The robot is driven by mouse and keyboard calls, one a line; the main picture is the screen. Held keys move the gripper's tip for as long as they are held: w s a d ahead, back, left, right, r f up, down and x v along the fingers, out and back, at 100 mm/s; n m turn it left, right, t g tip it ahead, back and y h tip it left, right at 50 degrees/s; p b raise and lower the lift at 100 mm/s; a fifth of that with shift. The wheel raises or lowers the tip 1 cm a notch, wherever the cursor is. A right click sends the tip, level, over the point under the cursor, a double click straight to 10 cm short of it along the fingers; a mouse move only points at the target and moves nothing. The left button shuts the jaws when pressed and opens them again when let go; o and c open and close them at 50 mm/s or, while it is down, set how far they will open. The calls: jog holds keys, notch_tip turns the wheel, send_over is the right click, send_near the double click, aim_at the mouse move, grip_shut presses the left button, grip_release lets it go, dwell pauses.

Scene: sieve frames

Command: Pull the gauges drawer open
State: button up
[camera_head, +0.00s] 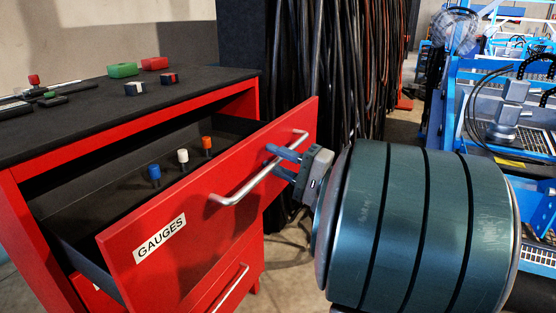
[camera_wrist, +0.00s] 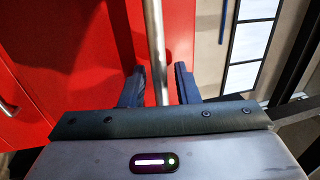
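The red gauges drawer (camera_head: 215,215), with a white GAUGES label (camera_head: 160,239), stands pulled well out of the red cabinet (camera_head: 130,130). Its long metal bar handle (camera_head: 240,192) runs slantwise across the front. My gripper (camera_head: 273,158) is at the right part of this handle. In the wrist view the handle (camera_wrist: 154,40) passes between the two fingers of my gripper (camera_wrist: 159,70). A gap shows on each side of the bar, so the fingers are open around it and do not grip it.
Blue, white and orange-topped gauges (camera_head: 182,158) stand inside the drawer. Green and red blocks (camera_head: 123,70) and other small tools lie on the black cabinet top. Another drawer handle (camera_head: 232,288) shows below. Dark hanging hoses (camera_head: 345,70) are behind, and blue racks (camera_head: 500,100) at right.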

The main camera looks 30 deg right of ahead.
jog(key=shift+s+d, duration=0.1)
jog(key=v, duration=1.3)
jog(key=shift+s+d, duration=0.15)
jog(key=shift+s, duration=0.1)
jog(key=shift+f, duration=0.1)
jog(key=s+a+n+g+h+p, duration=0.2)
jog(key=a+n+g+p, duration=0.3)
jog(key=a+g+p, duration=1.2)
jog(key=a+r+n+t+h+p, duration=0.1)
jog(key=r+n+h+p, duration=0.1)
jog(key=h, duration=0.1)
jog(key=a+r+n+t+h+p, duration=0.1)
jog(key=r+n+h+p, duration=0.1)
jog(key=r+h, duration=0.1)
jog(key=a+r+n+t+h+p, duration=0.1)
jog(key=r+n+h+p, duration=0.1)
jog(key=h+p, duration=0.1)
jog(key=shift+s+a+r, duration=0.3)
jog(key=shift+r, duration=0.05)
